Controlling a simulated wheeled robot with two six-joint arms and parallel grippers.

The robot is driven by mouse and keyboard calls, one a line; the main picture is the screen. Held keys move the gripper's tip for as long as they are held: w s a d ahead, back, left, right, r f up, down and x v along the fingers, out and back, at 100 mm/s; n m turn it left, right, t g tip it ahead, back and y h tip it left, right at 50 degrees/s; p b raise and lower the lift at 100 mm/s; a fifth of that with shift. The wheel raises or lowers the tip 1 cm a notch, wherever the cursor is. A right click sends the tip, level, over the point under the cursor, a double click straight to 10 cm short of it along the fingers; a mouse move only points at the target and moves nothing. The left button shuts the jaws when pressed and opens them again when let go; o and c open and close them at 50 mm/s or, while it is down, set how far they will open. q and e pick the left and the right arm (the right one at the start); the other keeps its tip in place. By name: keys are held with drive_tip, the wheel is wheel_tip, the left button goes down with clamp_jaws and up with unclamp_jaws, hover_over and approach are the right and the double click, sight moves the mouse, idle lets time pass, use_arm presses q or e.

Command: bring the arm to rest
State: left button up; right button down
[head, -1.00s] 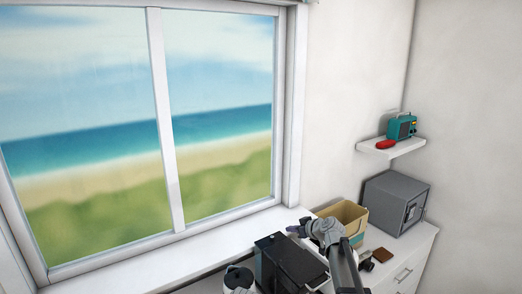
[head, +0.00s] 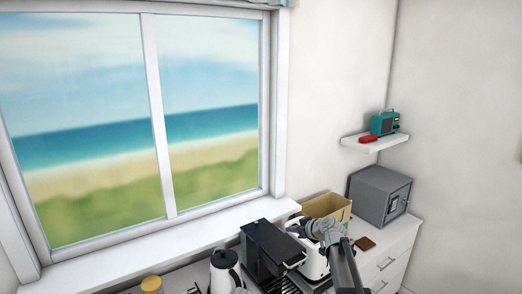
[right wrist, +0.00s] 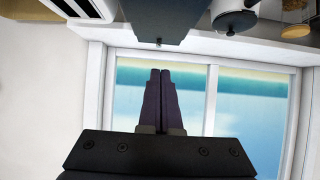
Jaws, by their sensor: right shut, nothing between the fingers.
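My right arm reaches up from the bottom of the head view, and my right gripper (head: 298,230) is above the counter, close to the black coffee machine. In the right wrist view the two dark fingers of my right gripper (right wrist: 160,74) lie side by side, shut and empty. The window is behind them in that view. My left gripper is not in view.
A black coffee machine (head: 268,246), a white kettle (head: 224,270) and a white toaster (head: 314,262) stand on the counter. A tan box (head: 326,206) and a grey safe (head: 379,195) are further right. A shelf (head: 376,143) holds a teal radio (head: 385,123) and a red item (head: 368,139).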

drive_tip(key=shift+g, duration=0.7)
drive_tip(key=s+a+f, duration=0.1)
drive_tip(key=s+f+b, duration=0.1)
drive_tip(key=s+a+f+b, duration=0.1)
drive_tip(key=f, duration=0.1)
drive_tip(key=shift+s+a, duration=0.35)
drive_tip(key=shift+s, duration=0.05)
drive_tip(key=s+a+f+m+g+h+b, duration=0.1)
drive_tip(key=s+a+f+g+h+b, duration=0.2)
drive_tip(key=s+f+b, duration=0.75)
drive_tip(key=s+a+f+g+h+b, duration=0.1)
drive_tip(key=s+a+f+g+b, duration=0.3)
drive_tip(key=s+f, duration=1.15)
use_arm(q)
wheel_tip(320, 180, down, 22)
drive_tip(key=b, duration=0.5)
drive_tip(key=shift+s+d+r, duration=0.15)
use_arm(e)
drive_tip(key=s+d+f+m+g+h, duration=0.1)
drive_tip(key=s+d+f+h, duration=0.1)
drive_tip(key=s, duration=1)
drive_tip(key=shift+s+d+m+g+h, duration=0.4)
drive_tip(key=shift+d+h, duration=0.5)
drive_tip(key=shift+d, duration=0.25)
